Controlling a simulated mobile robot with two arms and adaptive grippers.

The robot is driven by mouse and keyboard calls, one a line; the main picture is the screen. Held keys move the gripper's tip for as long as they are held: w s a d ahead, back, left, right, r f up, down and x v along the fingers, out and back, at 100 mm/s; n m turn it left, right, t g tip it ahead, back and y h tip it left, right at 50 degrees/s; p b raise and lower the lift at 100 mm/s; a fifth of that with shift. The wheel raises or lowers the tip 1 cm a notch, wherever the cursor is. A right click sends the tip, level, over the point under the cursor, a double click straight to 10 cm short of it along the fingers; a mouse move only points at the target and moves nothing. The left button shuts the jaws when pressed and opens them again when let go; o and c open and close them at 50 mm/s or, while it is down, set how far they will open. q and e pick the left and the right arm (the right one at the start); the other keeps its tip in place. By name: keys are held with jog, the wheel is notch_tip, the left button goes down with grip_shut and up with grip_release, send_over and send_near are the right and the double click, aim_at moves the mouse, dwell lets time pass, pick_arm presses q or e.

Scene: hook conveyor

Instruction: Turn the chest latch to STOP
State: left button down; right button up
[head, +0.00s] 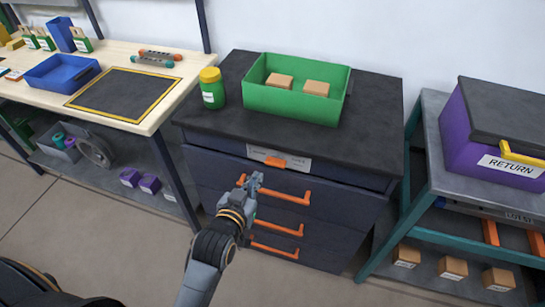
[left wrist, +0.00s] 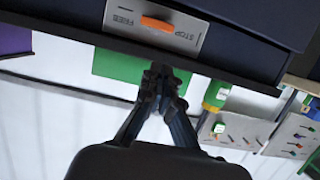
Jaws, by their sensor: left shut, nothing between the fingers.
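The chest (head: 330,150) is dark, with a pale latch plate (head: 300,162) on its upper front. An orange latch (head: 283,163) sits on the plate. In the left wrist view the latch (left wrist: 157,24) lies nearly level along the plate (left wrist: 122,22), slightly tilted, between the labels FEED at left and STOP at right. My left gripper (head: 256,179) is shut and empty, in front of the chest, just below and left of the latch in the head view. Its fingers also show in the left wrist view (left wrist: 163,72), apart from the latch. My right gripper is not in view.
Orange drawer handles (head: 285,196) stick out below the latch, close to my left gripper. A green bin (head: 290,105) with two boxes and a green jar (head: 212,95) stand on top. A workbench (head: 150,122) is at left, a cart (head: 425,150) with a purple RETURN box (head: 480,140) at right.

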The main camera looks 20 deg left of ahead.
pick_arm(q)
notch_tip(320, 180, up, 2)
jog(key=shift+w+a+r, duration=0.1)
jog(key=shift+r, duration=0.15)
jog(key=p, duration=0.1)
send_over(268, 159)
jog(key=s, duration=0.3)
jog(key=shift+w+d+f, duration=0.1)
jog(key=shift+d+f, duration=0.1)
jog(key=shift+f, duration=0.4)
jog(key=shift+w+d+f, duration=0.1)
jog(key=shift+d+f, duration=0.05)
jog(key=shift+f, duration=0.45)
notch_tip(268, 159, down, 3)
jog(key=shift+s+r, duration=0.1)
jog(key=shift+f, duration=0.7)
jog(key=shift+a+n+p, duration=0.25)
jog(key=shift+n+p, duration=0.1)
jog(key=shift+n, duration=0.35)
